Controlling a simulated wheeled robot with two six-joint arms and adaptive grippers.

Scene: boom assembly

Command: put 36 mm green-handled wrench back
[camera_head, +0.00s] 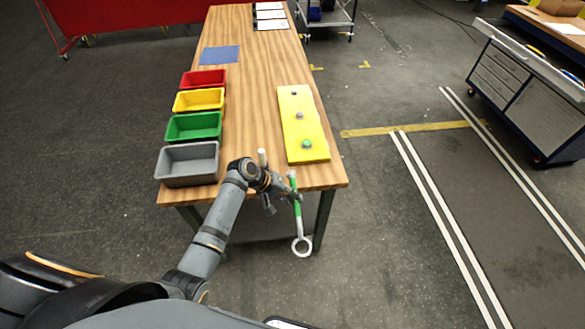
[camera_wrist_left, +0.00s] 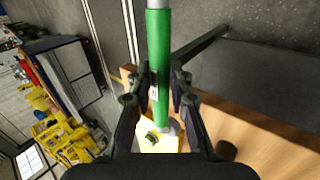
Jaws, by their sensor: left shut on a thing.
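The green-handled wrench (camera_head: 297,208) hangs near the table's front edge, its ring end down and to the front. My left gripper (camera_head: 283,190) is shut on its green handle, and the handle also shows in the left wrist view (camera_wrist_left: 158,50) between the two fingers (camera_wrist_left: 157,85). A yellow board (camera_head: 303,130) lies on the table beyond the gripper, with a green knob (camera_head: 306,143) at its near end and two more small knobs farther back. The board shows partly in the left wrist view (camera_wrist_left: 165,143). My right gripper is not in view.
The wooden table (camera_head: 250,110) holds grey (camera_head: 187,178), green (camera_head: 193,127), yellow (camera_head: 198,99) and red (camera_head: 203,79) bins along its left side. A blue mat (camera_head: 220,55) lies farther back. The tabletop between bins and board is clear.

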